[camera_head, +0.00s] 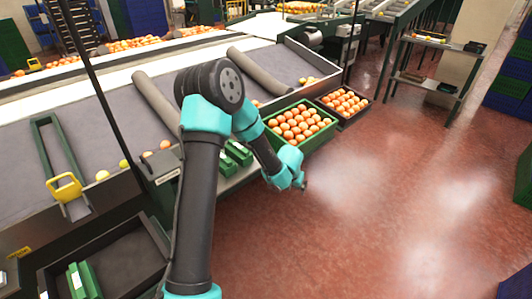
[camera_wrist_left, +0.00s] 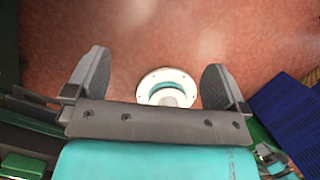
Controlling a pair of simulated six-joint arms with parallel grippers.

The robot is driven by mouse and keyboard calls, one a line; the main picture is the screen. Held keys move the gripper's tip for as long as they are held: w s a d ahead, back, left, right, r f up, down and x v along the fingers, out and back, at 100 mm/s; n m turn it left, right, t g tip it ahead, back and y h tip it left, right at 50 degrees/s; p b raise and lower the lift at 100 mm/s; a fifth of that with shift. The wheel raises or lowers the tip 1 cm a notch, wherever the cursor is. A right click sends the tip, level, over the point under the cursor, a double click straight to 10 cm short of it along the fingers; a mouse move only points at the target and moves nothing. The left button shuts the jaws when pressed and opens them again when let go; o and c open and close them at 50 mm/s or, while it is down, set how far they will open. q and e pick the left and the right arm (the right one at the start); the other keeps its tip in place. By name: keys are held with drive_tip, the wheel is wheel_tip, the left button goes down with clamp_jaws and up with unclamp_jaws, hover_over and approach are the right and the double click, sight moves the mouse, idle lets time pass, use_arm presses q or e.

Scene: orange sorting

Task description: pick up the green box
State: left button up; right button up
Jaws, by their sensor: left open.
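Small green boxes (camera_head: 238,152) lie beside the conveyor's front edge, partly behind my arm. Another green box (camera_head: 83,280) stands in a dark tray at the lower left. A larger green crate (camera_head: 318,138) full of oranges stands right of the small boxes. I cannot tell which one the task means. My left gripper (camera_head: 301,184) hangs over the red floor, in front of the crate and apart from it. In the left wrist view its two fingers (camera_wrist_left: 158,80) are wide open with nothing between them. A green box (camera_wrist_left: 24,165) shows at that view's lower left. My right gripper is not in view.
A dark crate of oranges (camera_head: 343,103) stands beyond the green crate. A grey conveyor (camera_head: 100,125) with loose fruit runs along the left. A shelf rack (camera_head: 430,65) stands at the back right. Blue crates (camera_wrist_left: 285,112) show in the left wrist view.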

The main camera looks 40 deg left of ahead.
use_arm(q)
drive_tip(key=shift+w+d, duration=0.25)
drive_tip(key=shift+d, duration=0.2)
drive_tip(key=w+a+r+n+g+y, duration=0.1)
drive_tip(key=w+a+r+n, duration=0.1)
drive_tip(key=a, duration=0.8)
drive_tip(key=w+a+r+n+y, duration=0.2)
drive_tip(key=w+a+r+n, duration=0.1)
drive_tip(key=a+n, duration=0.4)
drive_tip(key=w+a+r+n+g+y, duration=0.1)
drive_tip(key=w+a+r+n+y, duration=0.1)
drive_tip(key=a, duration=1.2)
wheel_tip(320, 180, up, 2)
drive_tip(key=w+n, duration=0.1)
drive_tip(key=n, duration=0.2)
drive_tip(key=shift+g, duration=0.3)
approach(238, 146)
drive_tip(key=x, duration=0.5)
drive_tip(key=shift+s+f, duration=0.1)
drive_tip(key=shift+f, duration=0.35)
